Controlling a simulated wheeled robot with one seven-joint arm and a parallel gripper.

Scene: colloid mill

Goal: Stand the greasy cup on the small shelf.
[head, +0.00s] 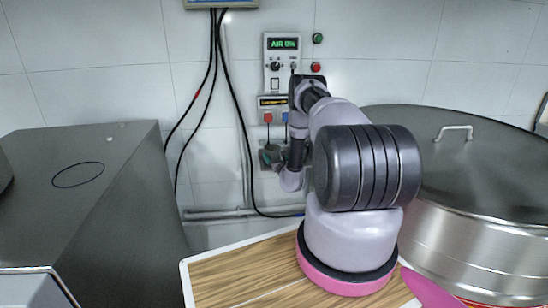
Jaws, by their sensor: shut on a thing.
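My gripper (283,157) is at the far end of my arm, close to the tiled wall and below the control boxes. It is small in the view and partly hidden by my own arm links. It is shut on a small dark, greenish-grey thing (270,154), which I take to be the greasy cup. A small grey piece, perhaps the small shelf (264,172), shows at the wall right around and below the cup. I cannot tell whether the cup touches it or is just in front of it.
A wall box with a green display (282,50) and a smaller box (273,102) hang above the gripper. Black cables (232,95) run down to the left. A dark grey cabinet (70,190) stands left, a big lidded steel vessel (465,215) right. A wood-patterned top (235,275) lies below.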

